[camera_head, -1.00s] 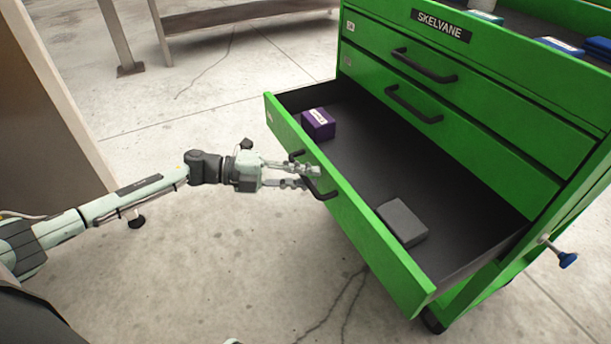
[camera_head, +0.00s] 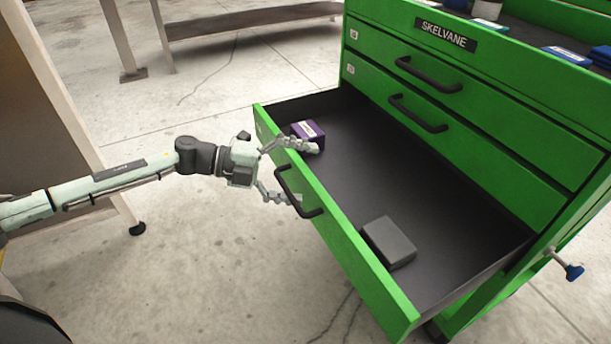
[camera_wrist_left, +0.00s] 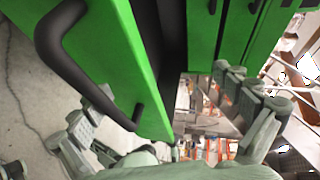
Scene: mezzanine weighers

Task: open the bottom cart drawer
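The green cart's bottom drawer (camera_head: 345,240) is pulled well out, with its dark inside showing. Its black bar handle (camera_head: 297,194) is on the front panel; it also shows large in the left wrist view (camera_wrist_left: 75,75). My left gripper (camera_head: 292,170) is open at the drawer front, with its fingers spread wide. One finger reaches over the top edge of the panel and the other is outside, beside the handle. In the left wrist view the fingers (camera_wrist_left: 170,120) stand apart on both sides of the panel, not closed on the handle. My right gripper is not in view.
A purple box (camera_head: 308,136) and a grey box (camera_head: 389,242) lie in the drawer. Two shut drawers with black handles (camera_head: 428,74) are above. A blue-ended knob (camera_head: 573,271) sticks out at the cart's right. Concrete floor (camera_head: 200,270) is clear in front.

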